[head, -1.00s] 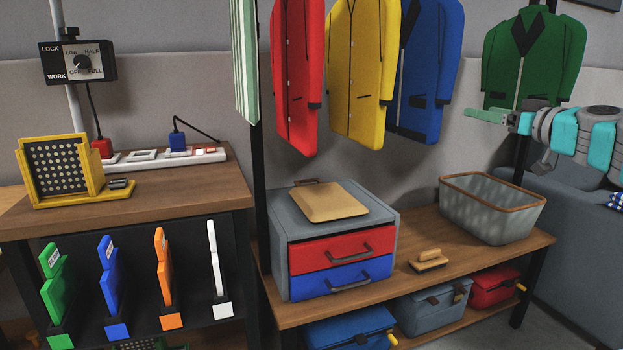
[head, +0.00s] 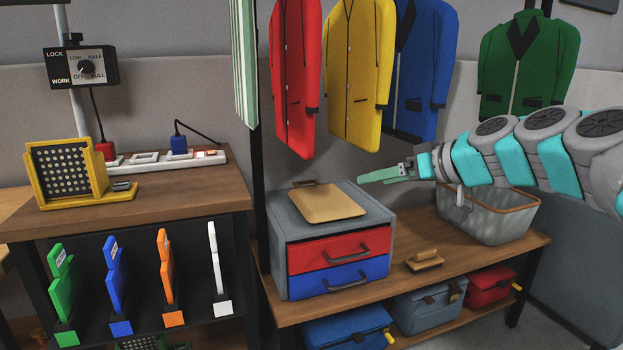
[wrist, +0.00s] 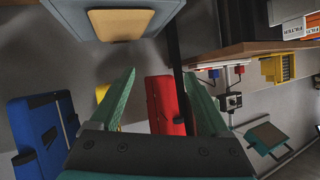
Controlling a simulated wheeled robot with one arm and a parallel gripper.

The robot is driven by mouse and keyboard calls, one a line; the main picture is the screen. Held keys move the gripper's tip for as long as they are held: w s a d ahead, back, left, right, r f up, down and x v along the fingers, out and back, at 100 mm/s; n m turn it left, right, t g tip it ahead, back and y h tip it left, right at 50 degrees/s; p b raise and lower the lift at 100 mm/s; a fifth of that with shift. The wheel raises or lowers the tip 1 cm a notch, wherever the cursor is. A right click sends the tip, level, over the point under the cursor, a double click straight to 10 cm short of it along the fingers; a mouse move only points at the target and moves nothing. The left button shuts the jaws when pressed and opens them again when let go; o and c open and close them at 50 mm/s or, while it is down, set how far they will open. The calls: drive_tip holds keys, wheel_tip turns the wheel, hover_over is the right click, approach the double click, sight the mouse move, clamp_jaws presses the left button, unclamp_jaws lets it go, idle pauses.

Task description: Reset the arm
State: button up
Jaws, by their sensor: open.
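My gripper (head: 384,175) has green fingers and reaches in from the right on my grey and cyan arm. In the head view it is in the air in front of the wall, below the yellow and blue jackets and above the bench. In the wrist view the two green fingers of my gripper (wrist: 160,92) stand apart with nothing held between them. The red jacket (wrist: 165,104) shows beyond the fingers, apart from them.
A grey drawer box (head: 280,245) with a tan board (head: 328,202) on top stands left of the gripper. A grey basket (head: 492,222) is partly behind my arm. A tan brush-like block (head: 424,260) lies on the bench (head: 395,285). Jackets hang above, including a green one (head: 525,70).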

drive_tip(key=s+a+f+m+g+h+p, duration=0.1)
drive_tip(key=s+a+f+g+h, duration=0.4)
drive_tip(key=s+f, duration=1.1)
drive_tip(key=s+d+f+m+g+h, duration=0.1)
drive_tip(key=s+d+f+g, duration=0.1)
drive_tip(key=s, duration=0.5)
drive_tip(key=s+d+f+m+g+h+p, duration=0.1)
drive_tip(key=s+d+f+m+g, duration=0.1)
drive_tip(key=s+f, duration=0.3)
drive_tip(key=s+d+f+m+g+h, duration=0.1)
drive_tip(key=s+d+f+g, duration=0.1)
drive_tip(key=s, duration=0.9)
drive_tip(key=shift+d+f+m+h, duration=0.25)
drive_tip(key=shift+f+m+h, duration=0.15)
drive_tip(key=shift+f, duration=0.45)
